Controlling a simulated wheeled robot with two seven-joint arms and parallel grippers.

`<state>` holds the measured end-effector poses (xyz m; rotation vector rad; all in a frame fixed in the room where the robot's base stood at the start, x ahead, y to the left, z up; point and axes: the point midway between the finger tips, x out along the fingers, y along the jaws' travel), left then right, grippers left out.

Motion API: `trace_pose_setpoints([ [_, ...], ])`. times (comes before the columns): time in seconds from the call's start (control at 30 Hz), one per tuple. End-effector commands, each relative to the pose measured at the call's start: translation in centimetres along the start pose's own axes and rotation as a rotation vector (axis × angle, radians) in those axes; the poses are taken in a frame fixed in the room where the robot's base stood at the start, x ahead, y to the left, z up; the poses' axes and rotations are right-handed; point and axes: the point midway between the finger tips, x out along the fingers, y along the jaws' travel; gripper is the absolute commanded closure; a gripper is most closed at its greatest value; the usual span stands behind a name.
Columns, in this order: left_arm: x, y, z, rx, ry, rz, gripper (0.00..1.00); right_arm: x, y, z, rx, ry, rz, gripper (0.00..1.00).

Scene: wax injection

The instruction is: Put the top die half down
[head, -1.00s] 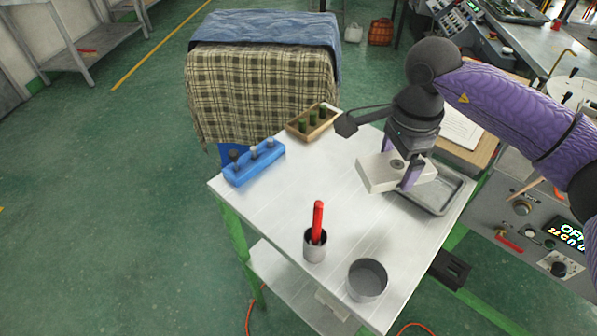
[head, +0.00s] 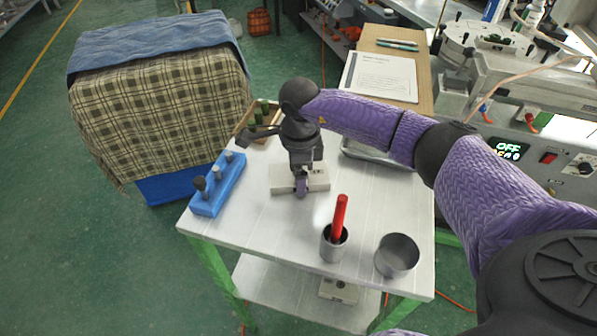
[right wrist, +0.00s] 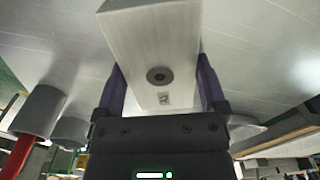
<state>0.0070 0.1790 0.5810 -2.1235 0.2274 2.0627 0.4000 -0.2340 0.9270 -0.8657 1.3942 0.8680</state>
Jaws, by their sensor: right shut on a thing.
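The top die half is a pale, flat metal block (head: 318,180) at the middle of the white table (head: 250,245). My right gripper (head: 301,184) is shut on it from above. The block looks level and at or just above the table; I cannot tell if it touches. In the right wrist view the block (right wrist: 150,35) shows a dark round hole and a small mark, with a finger on each side of it. My left gripper is not in view.
A blue holder (head: 212,200) with knobbed tools and a wooden box (head: 243,125) stand left of the block. A metal cup (head: 333,247) with a red-handled tool and an empty cup (head: 397,257) stand in front. A metal tray (head: 365,152) lies behind right.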

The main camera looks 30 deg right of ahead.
Motion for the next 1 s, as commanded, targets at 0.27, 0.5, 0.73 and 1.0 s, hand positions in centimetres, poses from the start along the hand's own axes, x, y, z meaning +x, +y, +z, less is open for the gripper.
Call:
trace_pose_setpoints([
  [0.27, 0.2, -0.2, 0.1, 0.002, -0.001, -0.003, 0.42, 0.2, -0.1, 0.0, -0.001, -0.002, -0.002, 0.9],
  [0.5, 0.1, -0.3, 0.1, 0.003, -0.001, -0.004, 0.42, 0.1, 0.0, 0.0, -0.001, -0.001, -0.002, 0.0],
  [0.73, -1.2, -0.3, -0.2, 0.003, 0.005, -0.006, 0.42, -3.9, -0.1, 0.1, -0.003, -0.004, -0.007, 0.0],
  [1.0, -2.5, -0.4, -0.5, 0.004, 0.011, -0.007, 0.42, -10.8, -0.1, 0.0, -0.002, -0.003, -0.005, 0.0],
])
